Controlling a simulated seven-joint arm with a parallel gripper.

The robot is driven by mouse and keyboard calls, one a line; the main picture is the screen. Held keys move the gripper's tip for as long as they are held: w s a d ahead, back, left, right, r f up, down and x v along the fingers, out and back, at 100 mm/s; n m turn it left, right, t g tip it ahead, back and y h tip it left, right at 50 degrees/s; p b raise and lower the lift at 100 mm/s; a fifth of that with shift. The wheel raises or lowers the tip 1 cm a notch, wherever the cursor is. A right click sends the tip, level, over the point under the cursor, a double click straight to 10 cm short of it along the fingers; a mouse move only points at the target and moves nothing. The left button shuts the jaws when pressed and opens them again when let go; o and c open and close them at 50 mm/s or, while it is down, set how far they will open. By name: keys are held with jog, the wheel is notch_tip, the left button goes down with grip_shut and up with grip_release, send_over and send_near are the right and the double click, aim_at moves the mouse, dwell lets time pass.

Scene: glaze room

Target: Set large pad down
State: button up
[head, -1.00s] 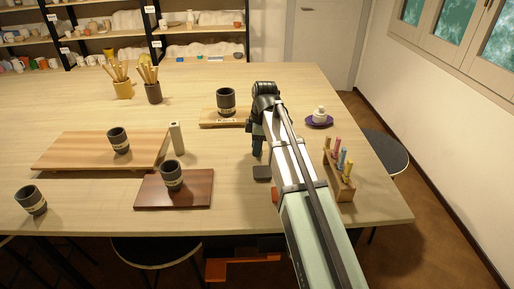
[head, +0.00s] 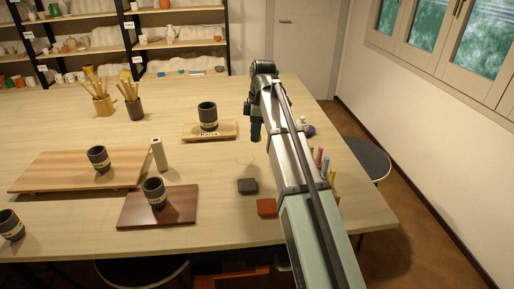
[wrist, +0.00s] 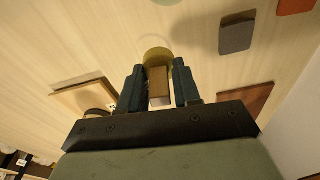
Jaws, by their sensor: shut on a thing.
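My gripper (head: 256,133) hangs over the right half of the table, pointing down. In the wrist view its two dark fingers (wrist: 159,88) are shut on a brown block-like piece (wrist: 158,74) with a pale end. A yellowish round part (wrist: 157,56) shows just beyond this piece; I cannot tell whether the two are joined. What is held is hidden in the head view. A dark grey square pad (head: 248,186) lies flat on the table nearer the front, and it also shows in the wrist view (wrist: 237,35). An orange-red pad (head: 266,207) lies beside my arm.
A wooden board (head: 225,134) with a dark cup (head: 208,116) is left of my gripper. A dark red-brown board (head: 180,211) and a light board (head: 40,175) hold cups further left. A rack of coloured sticks (head: 319,160) is partly hidden behind my arm.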

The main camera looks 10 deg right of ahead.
send_over(260, 148)
jog(key=shift+n, duration=0.5)
jog(key=shift+w+d+f, duration=0.1)
jog(key=shift+f, duration=2.2)
jog(key=shift+d+f, duration=0.1)
jog(key=shift+f, duration=2.2)
jog(key=o, duration=1)
jog(key=shift+f, duration=0.15)
jog(key=shift+o, duration=0.2)
notch_tip(260, 148, up, 12)
jog(key=d, duration=0.1)
jog(key=shift+d, duration=0.2)
